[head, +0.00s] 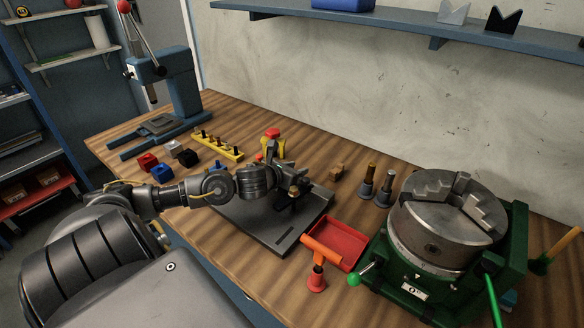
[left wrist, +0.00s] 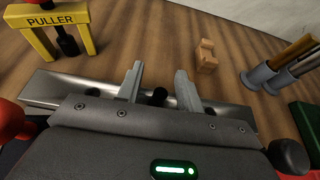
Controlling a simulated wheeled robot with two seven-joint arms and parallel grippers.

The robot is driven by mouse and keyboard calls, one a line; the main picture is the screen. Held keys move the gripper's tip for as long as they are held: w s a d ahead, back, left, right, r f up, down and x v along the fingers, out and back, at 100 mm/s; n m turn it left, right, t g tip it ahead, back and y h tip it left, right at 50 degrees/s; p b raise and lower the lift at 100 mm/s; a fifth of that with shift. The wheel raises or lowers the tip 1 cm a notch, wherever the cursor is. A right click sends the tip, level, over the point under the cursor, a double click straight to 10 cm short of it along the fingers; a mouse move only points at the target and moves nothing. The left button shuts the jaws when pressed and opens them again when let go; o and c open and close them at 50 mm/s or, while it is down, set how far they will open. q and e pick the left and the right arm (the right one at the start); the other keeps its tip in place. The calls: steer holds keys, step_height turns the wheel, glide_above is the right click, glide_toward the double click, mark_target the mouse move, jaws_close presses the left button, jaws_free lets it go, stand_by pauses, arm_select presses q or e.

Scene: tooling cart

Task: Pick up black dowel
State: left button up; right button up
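A short black peg, which looks like the black dowel (left wrist: 160,96), shows in the left wrist view at a metal bar (left wrist: 45,88). It lies between my two finger tips, and its lower part is hidden by the gripper body. My left gripper (left wrist: 158,84) is open, with a gap between each finger and the peg. In the head view my left gripper (head: 296,183) is low over a grey plate (head: 272,238) on the bench, and it hides the peg there. My right gripper is not in view.
A yellow stand marked PULLER (left wrist: 58,30) is left of the fingers. A wooden block (left wrist: 207,56) and grey holders with pegs (head: 366,187) are to the right. A red tray (head: 336,242), orange tool (head: 318,255) and green-based chuck (head: 437,230) stand closer at right.

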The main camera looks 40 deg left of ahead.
arm_select(q)
jaws_close()
